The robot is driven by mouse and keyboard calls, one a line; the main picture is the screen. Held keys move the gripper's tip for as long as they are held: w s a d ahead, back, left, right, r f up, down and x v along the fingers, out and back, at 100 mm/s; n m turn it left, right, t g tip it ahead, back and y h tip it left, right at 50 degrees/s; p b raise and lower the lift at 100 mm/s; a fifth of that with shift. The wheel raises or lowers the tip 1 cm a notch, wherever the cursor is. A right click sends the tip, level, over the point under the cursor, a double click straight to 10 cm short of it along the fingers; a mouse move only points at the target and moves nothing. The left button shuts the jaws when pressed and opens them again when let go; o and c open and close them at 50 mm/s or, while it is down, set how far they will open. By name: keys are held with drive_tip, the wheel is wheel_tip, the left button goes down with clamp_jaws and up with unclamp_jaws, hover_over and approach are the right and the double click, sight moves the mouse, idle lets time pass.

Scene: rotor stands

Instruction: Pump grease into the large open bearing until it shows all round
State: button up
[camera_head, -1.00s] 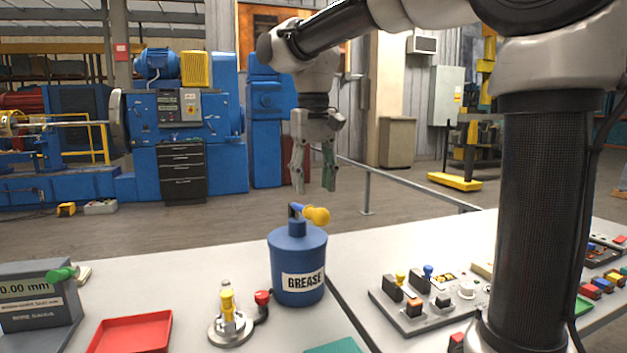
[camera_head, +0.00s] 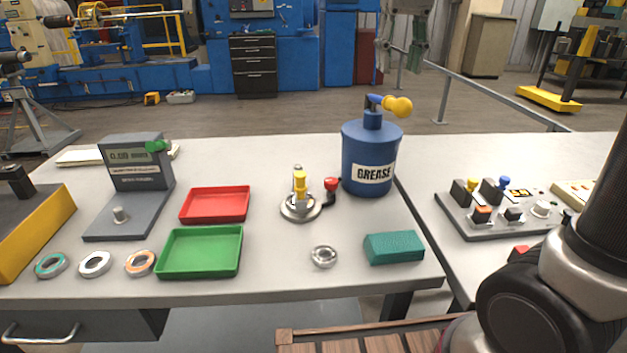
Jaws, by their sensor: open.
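The blue can marked GREASE (camera_head: 369,150) stands upright on the bench, with a yellow-knobbed pump handle (camera_head: 397,106) on top. My gripper (camera_head: 401,66) is open and empty at the top edge of the view, above the handle and apart from it. Just left of the can, a round metal fitting (camera_head: 300,205) with a yellow top stands beside a red-knobbed lever (camera_head: 331,186). A bare silver bearing (camera_head: 323,256) lies flat near the front edge. I cannot tell whether it is the large open one, nor see any grease on it.
Three rings, teal (camera_head: 51,265), white (camera_head: 95,263) and orange (camera_head: 140,263), lie at front left. A red tray (camera_head: 215,204), a green tray (camera_head: 200,251), a grey gauge (camera_head: 138,165) and a teal block (camera_head: 394,247) share the bench. A control panel (camera_head: 500,212) stands right.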

sight(394, 101)
wheel_tip(394, 101, down, 8)
drive_tip(key=shift+f, duration=0.25)
idle(0.6)
drive_tip(key=shift+c, duration=0.4)
drive_tip(key=c, duration=0.7)
drive_tip(key=shift+f, duration=2.4)
drive_tip(key=shift+r, duration=2.4)
